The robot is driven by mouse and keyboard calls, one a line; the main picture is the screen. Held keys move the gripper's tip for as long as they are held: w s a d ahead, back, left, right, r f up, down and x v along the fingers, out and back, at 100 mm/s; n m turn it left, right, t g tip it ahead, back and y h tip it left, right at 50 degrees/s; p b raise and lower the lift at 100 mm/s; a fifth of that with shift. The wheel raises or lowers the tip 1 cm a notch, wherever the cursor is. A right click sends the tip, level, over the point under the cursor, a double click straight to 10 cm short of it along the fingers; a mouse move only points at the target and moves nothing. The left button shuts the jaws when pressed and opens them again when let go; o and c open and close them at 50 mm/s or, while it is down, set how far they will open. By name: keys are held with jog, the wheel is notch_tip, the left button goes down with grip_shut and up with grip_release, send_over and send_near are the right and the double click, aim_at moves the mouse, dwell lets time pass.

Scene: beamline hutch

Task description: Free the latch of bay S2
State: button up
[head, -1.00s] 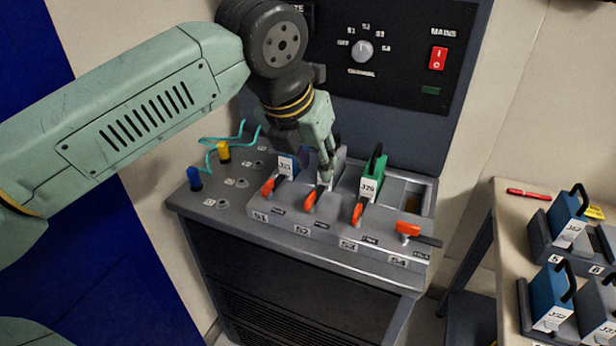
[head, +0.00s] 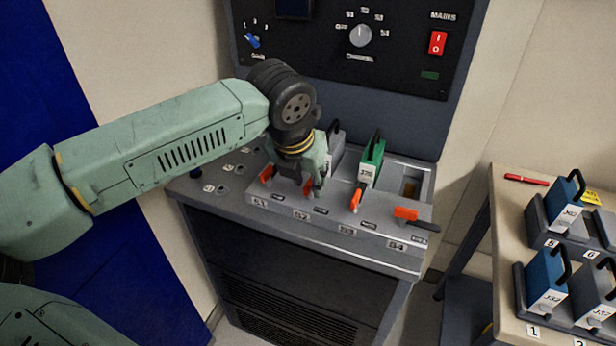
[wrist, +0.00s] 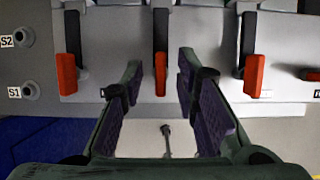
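The S2 latch (head: 308,187) is an orange-red handle on a dark lever at the front of bay S2, pointing straight out toward the front edge like those of S1 and S3. A grey module (head: 335,150) with a black handle stands in bay S2, partly hidden by my arm. My gripper (head: 316,192) is low at the front of S2. In the wrist view my gripper (wrist: 155,95) is open, one finger on each side of the S2 latch (wrist: 160,75), with visible gaps and nothing held.
The S1 latch (head: 267,174) and S3 latch (head: 356,198) flank it closely. A green module (head: 371,160) stands in S3. The S4 latch (head: 406,213) is turned sideways, its bay empty. A side table (head: 508,205) at right holds blue and grey modules.

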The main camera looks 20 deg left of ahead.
grip_shut()
dwell(0.3)
